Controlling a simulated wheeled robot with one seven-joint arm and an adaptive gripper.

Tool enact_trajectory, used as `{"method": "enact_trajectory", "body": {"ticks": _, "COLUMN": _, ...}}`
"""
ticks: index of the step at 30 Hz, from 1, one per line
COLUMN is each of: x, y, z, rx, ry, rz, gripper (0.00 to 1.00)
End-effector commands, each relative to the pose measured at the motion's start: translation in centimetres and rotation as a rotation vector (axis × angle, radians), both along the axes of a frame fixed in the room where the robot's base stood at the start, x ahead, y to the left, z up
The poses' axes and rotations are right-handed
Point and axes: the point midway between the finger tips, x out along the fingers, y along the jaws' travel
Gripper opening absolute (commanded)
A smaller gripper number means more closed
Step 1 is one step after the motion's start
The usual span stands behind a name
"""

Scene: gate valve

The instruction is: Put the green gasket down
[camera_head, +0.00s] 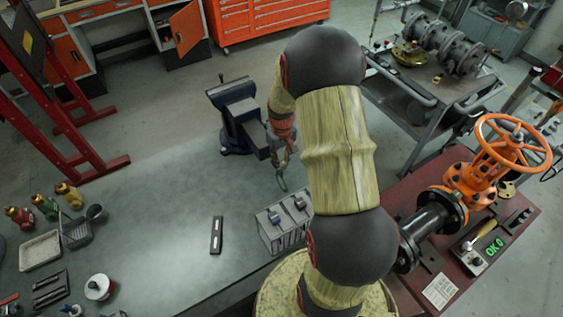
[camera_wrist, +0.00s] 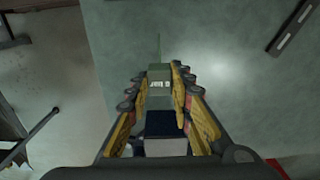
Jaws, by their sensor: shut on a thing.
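In the wrist view my gripper's fingers (camera_wrist: 158,88) frame a dark block and a small grey-green marked piece. I cannot clearly tell the gasket apart there.
A grey box with two handles (camera_head: 284,222) stands near the table edge. A black slotted bar (camera_head: 217,235) lies left of it. The middle of the table (camera_head: 155,210) is clear. The orange-wheeled gate valve (camera_head: 475,180) stands on a red bench at right.

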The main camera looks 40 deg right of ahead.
Motion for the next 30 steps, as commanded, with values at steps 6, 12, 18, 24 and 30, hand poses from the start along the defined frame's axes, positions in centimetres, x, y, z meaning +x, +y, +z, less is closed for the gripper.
{"method": "enact_trajectory", "body": {"ticks": 6, "x": 0.0, "y": 0.0, "z": -0.3, "rx": 0.0, "ry": 0.001, "rz": 0.0, "gripper": 0.23}}
{"method": "enact_trajectory", "body": {"ticks": 12, "x": 0.0, "y": 0.0, "z": -0.3, "rx": 0.0, "ry": 0.001, "rz": 0.0, "gripper": 0.34}}
{"method": "enact_trajectory", "body": {"ticks": 18, "x": 0.0, "y": 0.0, "z": -0.3, "rx": 0.0, "ry": 0.001, "rz": 0.0, "gripper": 0.4}}
{"method": "enact_trajectory", "body": {"ticks": 24, "x": 0.0, "y": 0.0, "z": -0.2, "rx": 0.0, "ry": 0.001, "rz": 0.0, "gripper": 0.4}}
{"method": "enact_trajectory", "body": {"ticks": 30, "x": 0.1, "y": 0.0, "z": 1.9, "rx": -0.002, "ry": -0.003, "rz": 0.0, "gripper": 0.4}}
